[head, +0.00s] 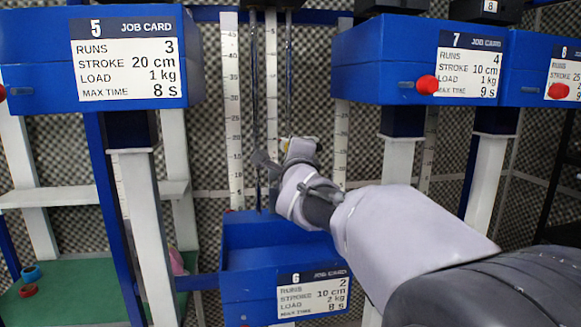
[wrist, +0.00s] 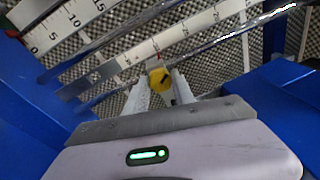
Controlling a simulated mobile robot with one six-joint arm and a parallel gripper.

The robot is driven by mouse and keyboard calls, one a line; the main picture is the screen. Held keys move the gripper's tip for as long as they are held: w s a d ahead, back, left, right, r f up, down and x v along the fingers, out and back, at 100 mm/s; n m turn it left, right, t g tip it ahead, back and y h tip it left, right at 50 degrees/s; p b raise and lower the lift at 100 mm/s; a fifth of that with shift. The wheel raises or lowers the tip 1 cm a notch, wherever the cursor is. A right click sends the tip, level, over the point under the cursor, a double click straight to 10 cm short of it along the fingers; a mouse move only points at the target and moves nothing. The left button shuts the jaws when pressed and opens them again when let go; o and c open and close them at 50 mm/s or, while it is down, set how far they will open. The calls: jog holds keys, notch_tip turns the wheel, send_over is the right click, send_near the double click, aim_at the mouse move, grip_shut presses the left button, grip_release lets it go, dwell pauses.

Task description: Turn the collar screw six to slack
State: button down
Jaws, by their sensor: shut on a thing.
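The collar screw is a yellow knob (wrist: 160,78) with a dark mark on its face, seen in the wrist view on a rod beside a white scale. My gripper (wrist: 159,88) has its two pale fingers on either side of the knob and is shut on it. In the head view my gripper (head: 297,148) is at the rods above the blue station six box (head: 262,233); only a little yellow shows there, and the collar is mostly hidden behind my gripper. The job card six (head: 312,294) on the box reads runs 2, stroke 10 cm, load 2 kg.
Blue station five (head: 35,50) stands at left, and station seven (head: 375,60) with a red knob (head: 427,84) at right. White numbered scales (head: 232,110) and metal rods rise close around my gripper. Patterned foam wall lies behind.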

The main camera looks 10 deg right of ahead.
jog(key=shift+d+r+n+g+y+p, duration=0.15)
jog(key=shift+n+y, duration=0.55)
jog(key=shift+n, duration=4.65)
jog(key=shift+a+n+g+y+p, duration=0.15)
jog(key=shift+n+y, duration=0.55)
jog(key=shift+n, duration=4.6)
jog(key=shift+d+r+n+g+y+p, duration=0.15)
jog(key=shift+n+y, duration=0.55)
jog(key=shift+n, duration=4.65)
jog(key=shift+f, duration=0.15)
jog(key=c, duration=1.1)
grip_release()
jog(key=shift+o, duration=0.2)
jog(key=shift+s, duration=0.15)
